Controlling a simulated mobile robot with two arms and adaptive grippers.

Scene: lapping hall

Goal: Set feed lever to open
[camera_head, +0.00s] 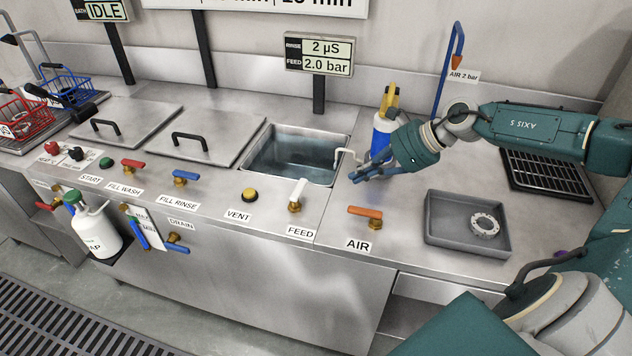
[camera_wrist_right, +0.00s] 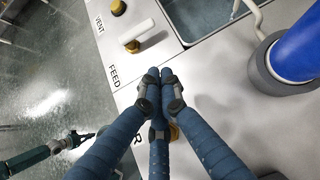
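The feed lever (camera_head: 297,190) has a white handle on a brass body behind the FEED label. Its handle points up and back towards the sink. In the right wrist view the lever (camera_wrist_right: 138,36) stands beyond my fingertips, apart from them. My right gripper (camera_head: 362,175) is over the bench between the sink and the blue bottle, right of the lever. Its blue fingers are drawn together (camera_wrist_right: 155,75) with nothing seen between them. What looks like my left gripper (camera_wrist_right: 82,137) shows small at the lower left of the wrist view; its fingers are unclear.
The orange-handled AIR lever (camera_head: 365,211) is right of the feed lever, and the VENT button (camera_head: 250,195) is left. The sink (camera_head: 292,155) holds a thin bent spout (camera_head: 345,156). A blue bottle (camera_head: 381,135) stands close to my gripper. A grey tray (camera_head: 436,225) holds a ring.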

